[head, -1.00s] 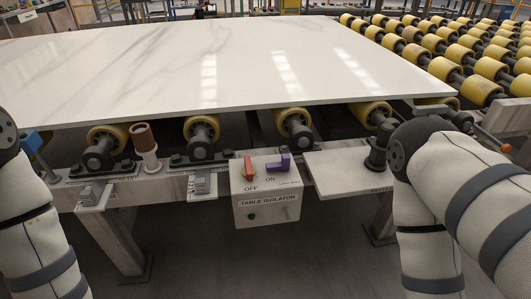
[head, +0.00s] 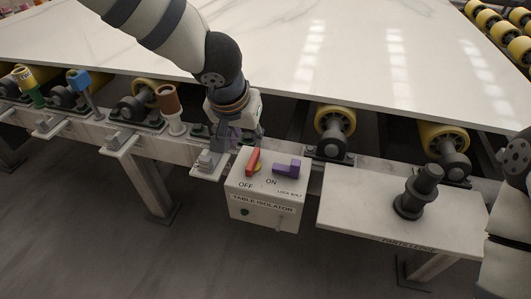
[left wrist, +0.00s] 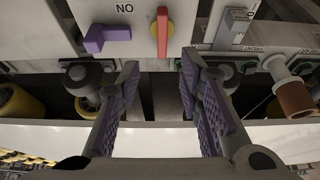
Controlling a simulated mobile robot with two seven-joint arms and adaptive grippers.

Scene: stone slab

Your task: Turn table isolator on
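The white TABLE ISOLATOR box (head: 262,212) hangs on the front rail of the stone slab's roller frame. Its red handle (head: 253,162) on a yellow base stands between the OFF and ON labels, nearer OFF. A purple lock bolt (head: 287,169) sits to its right. My left gripper (head: 232,138) is just behind and left of the box, apart from the handle. In the left wrist view, its two purple-padded fingers (left wrist: 158,70) are spread with nothing between them, and the red handle (left wrist: 162,31) shows just beyond the tips. My right gripper is out of view.
The white slab (head: 330,50) lies close behind, on yellow rollers (head: 335,122). A brown-capped post (head: 169,105) and a blue-topped post (head: 80,82) stand left on the rail. A white shelf (head: 350,215) with a dark knob (head: 415,192) is right of the box. The floor in front is clear.

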